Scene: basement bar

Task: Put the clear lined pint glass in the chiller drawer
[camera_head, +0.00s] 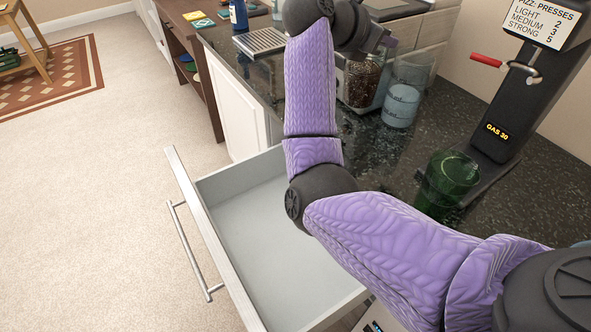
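The clear glass (403,92), with a pale bluish-white lower part and markings on its side, stands upright on the dark counter beside a container of dark beans. I take it for the lined pint glass. The chiller drawer (262,215) is pulled out below the counter; the part I see is empty, and my arm hides some of it. My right arm, in a purple sleeve, crosses the view. My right gripper (384,42) is at the top, just behind and left of the glass, partly hidden by the wrist; its finger opening does not show. My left gripper is out of view.
A green glass (446,184) stands on the counter near the black tap post (528,95) with a red lever. The bean container (361,80) is close to the clear glass. A metal drip tray (261,41) and blue bottle (239,15) are farther back.

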